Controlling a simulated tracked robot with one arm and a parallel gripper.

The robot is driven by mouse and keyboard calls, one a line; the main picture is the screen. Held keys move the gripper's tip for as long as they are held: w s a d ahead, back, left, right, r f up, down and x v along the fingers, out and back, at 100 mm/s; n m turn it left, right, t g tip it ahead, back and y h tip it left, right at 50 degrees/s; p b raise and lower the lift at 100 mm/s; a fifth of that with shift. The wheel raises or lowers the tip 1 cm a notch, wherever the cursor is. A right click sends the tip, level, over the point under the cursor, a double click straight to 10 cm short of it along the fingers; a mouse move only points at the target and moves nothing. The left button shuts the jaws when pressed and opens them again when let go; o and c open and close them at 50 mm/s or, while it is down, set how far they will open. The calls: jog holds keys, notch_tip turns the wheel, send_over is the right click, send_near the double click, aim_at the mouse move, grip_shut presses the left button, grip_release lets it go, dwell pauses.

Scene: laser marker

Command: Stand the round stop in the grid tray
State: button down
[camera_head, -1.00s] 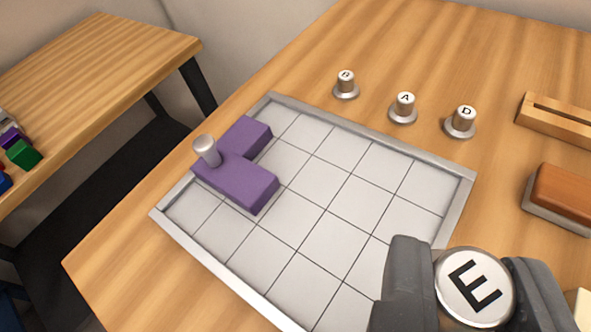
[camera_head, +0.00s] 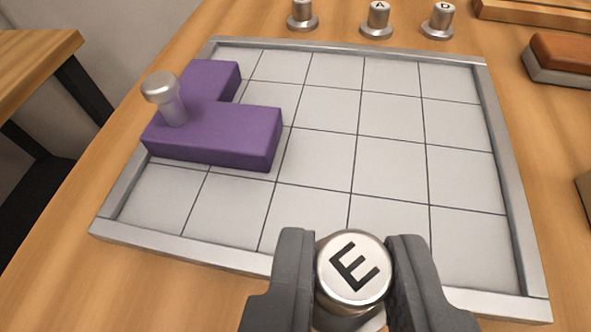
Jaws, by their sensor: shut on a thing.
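My gripper (camera_head: 352,270) is shut on a round metal stop (camera_head: 352,268) with a black letter E on its white top. The stop is upright between the two dark fingers, at the near side of the grid tray (camera_head: 520,200), over or close to its near rim. How high it is above the tray I cannot tell. The tray is pale grey with a raised metal rim and square cells. A purple L-shaped block (camera_head: 220,133) with a metal knob (camera_head: 165,97) lies in its left part. The cells to the right of the block are empty.
Stops marked A (camera_head: 377,20) and D (camera_head: 438,20) stand behind the tray, with another stop (camera_head: 302,15) to their left. A wooden slotted bar (camera_head: 540,12) and a brown-topped block (camera_head: 560,58) are at the right. A second table (camera_head: 30,60) is at the left.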

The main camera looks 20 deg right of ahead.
jog(key=shift+s+a+f, duration=0.1)
jog(key=shift+a+f, duration=0.1)
jog(key=b, duration=0.2)
send_over(424, 131)
jog(key=shift+f, duration=2.65)
jog(key=shift+r, duration=0.1)
jog(key=c, duration=1.3)
grip_release()
